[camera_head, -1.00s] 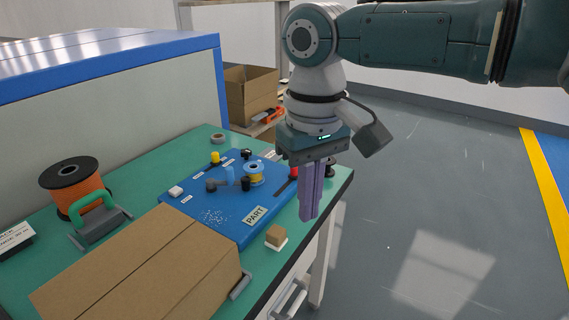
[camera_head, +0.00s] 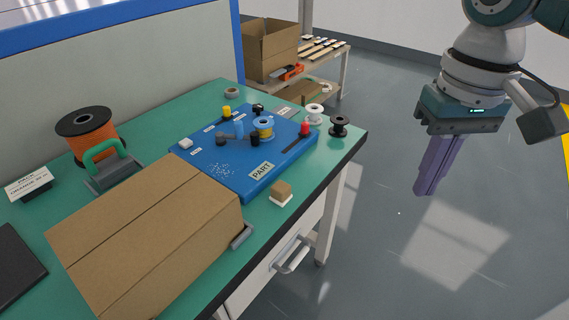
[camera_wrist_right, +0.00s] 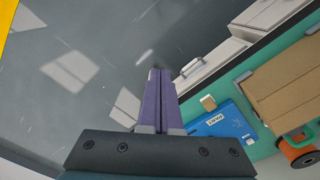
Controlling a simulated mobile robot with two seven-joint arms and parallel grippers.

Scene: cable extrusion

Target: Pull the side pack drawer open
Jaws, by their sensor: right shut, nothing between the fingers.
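The side pack drawer (camera_head: 262,282) is a pale front under the green bench's right side, with a grey bar handle (camera_head: 293,255). It looks closed in the head view, partly cut off by the lower edge. The handle also shows in the right wrist view (camera_wrist_right: 192,67), right of the fingertips. My right gripper (camera_head: 424,190) has purple fingers that are shut and empty. It points down over the open floor, to the right of the handle and apart from it. The fingers also show in the right wrist view (camera_wrist_right: 160,72). My left gripper is not in view.
On the green bench (camera_head: 205,95) are a closed cardboard box (camera_head: 150,230), a blue part board (camera_head: 205,165), an orange cable spool (camera_head: 90,132) and a small brown block (camera_head: 281,189). A bench leg (camera_head: 330,220) stands beyond the handle. The floor at right is clear.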

